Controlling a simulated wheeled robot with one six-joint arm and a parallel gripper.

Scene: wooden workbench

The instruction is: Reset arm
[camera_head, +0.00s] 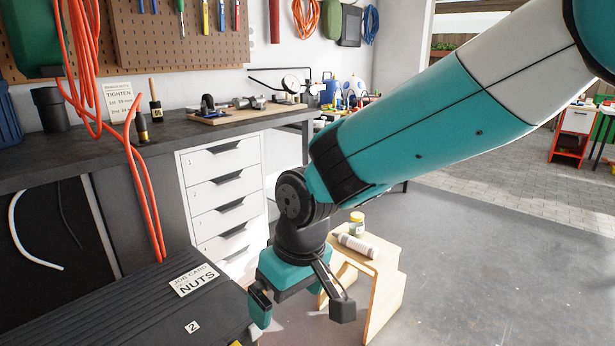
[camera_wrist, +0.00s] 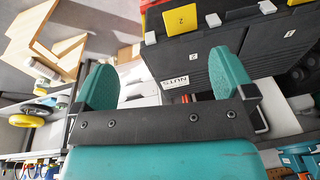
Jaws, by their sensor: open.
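My arm reaches down from the upper right in the head view, and my gripper (camera_head: 302,308) hangs in front of the wooden stool, above the floor. Its two fingers are spread apart with nothing between them. In the wrist view, my gripper (camera_wrist: 161,88) shows two teal fingers wide apart, also empty.
The black case (camera_head: 120,300) with its job card is left of my gripper. White drawers (camera_head: 225,190) are under the workbench (camera_head: 160,132). Open floor (camera_head: 500,270) lies to the right.

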